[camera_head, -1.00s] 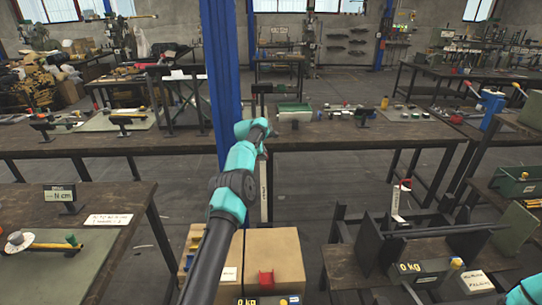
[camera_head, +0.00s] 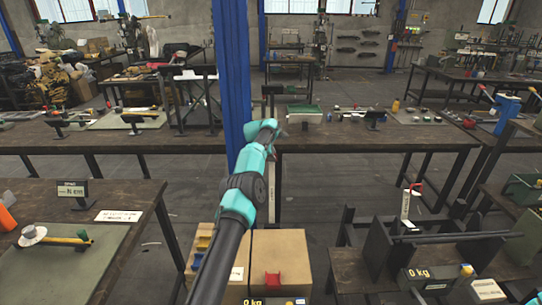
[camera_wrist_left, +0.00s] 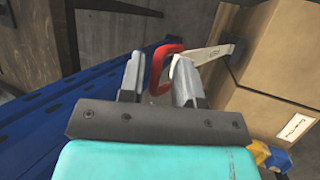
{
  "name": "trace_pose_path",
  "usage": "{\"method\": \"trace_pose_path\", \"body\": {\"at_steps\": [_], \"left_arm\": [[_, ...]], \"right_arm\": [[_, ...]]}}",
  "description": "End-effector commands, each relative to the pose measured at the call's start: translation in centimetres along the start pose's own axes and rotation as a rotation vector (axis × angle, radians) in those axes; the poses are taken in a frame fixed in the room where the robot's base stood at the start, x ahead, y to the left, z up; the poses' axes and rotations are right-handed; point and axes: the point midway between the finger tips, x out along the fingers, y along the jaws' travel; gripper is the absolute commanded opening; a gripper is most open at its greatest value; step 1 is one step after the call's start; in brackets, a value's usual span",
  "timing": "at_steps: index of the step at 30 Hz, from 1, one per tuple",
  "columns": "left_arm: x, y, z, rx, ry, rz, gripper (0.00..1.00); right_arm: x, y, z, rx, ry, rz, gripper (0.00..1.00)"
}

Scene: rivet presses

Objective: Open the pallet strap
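In the left wrist view, a red loop-shaped handle (camera_wrist_left: 156,72) sits between the two fingers of my left gripper (camera_wrist_left: 159,60). A pale strip with small print (camera_wrist_left: 212,54) runs from the red loop to the side of a cardboard box (camera_wrist_left: 258,65). The left gripper's fingers are apart; I cannot tell whether either touches the loop. In the head view the left gripper's fingers are hidden behind my teal arm. The cardboard boxes (camera_head: 289,252) stand below it. My right gripper is out of view.
A blue column (camera_head: 231,75) stands just left of my arm. A long workbench (camera_head: 100,141) crosses behind it. Open floor (camera_head: 310,200) lies between.

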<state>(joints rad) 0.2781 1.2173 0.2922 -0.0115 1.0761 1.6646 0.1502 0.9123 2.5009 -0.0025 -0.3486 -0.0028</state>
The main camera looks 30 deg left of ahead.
Motion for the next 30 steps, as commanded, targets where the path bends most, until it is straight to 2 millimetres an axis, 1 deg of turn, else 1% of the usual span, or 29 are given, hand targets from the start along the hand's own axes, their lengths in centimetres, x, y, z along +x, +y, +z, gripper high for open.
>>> {"method": "trace_pose_path", "body": {"at_steps": [2,7,14,20,30], "left_arm": [[0.2,-0.2,0.0,0.000,0.000,-0.005,0.34],[-0.1,-0.1,0.0,0.000,-0.001,-0.005,0.34],[-1.5,0.0,0.1,0.000,-0.001,-0.004,0.34],[-3.1,-0.1,0.1,0.000,-0.001,-0.003,0.34],[-7.6,0.0,0.0,0.000,-0.001,-0.001,0.34]], "right_arm": [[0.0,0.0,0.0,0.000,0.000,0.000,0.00],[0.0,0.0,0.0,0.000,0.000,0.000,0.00],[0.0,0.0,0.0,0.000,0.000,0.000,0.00],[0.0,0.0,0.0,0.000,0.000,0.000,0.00],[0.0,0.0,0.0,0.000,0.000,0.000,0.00]]}}
